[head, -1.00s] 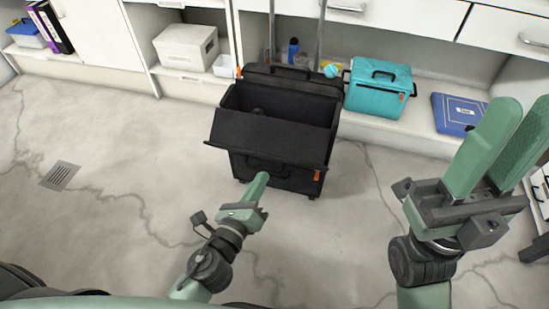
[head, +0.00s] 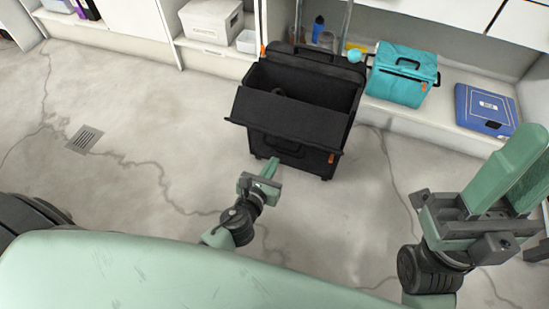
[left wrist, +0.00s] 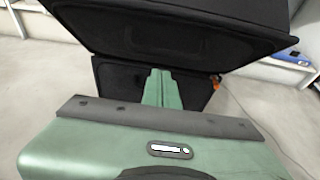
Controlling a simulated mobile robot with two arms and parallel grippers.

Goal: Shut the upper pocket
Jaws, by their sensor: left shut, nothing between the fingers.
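A black case (head: 290,155) stands upright on the floor, open at the top. Its upper pocket (head: 285,117), a wide front flap, is tilted outward and down, away from the case. In the left wrist view the pocket's underside (left wrist: 180,30) hangs overhead, with the case's lower front (left wrist: 120,78) behind the fingers. My left gripper (head: 271,166) is shut and empty, low in front of the case and below the pocket; its fingers also show in the left wrist view (left wrist: 160,75). I cannot tell whether they touch the case. My right gripper (head: 530,155) is open and empty at the right.
A teal cooler bag (head: 400,78) and a blue folder case (head: 486,108) sit on the low shelf behind. A white box (head: 210,22) and bottles stand on shelves. The floor (head: 130,110) left of the case is clear, with a flush drain grate (head: 84,140).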

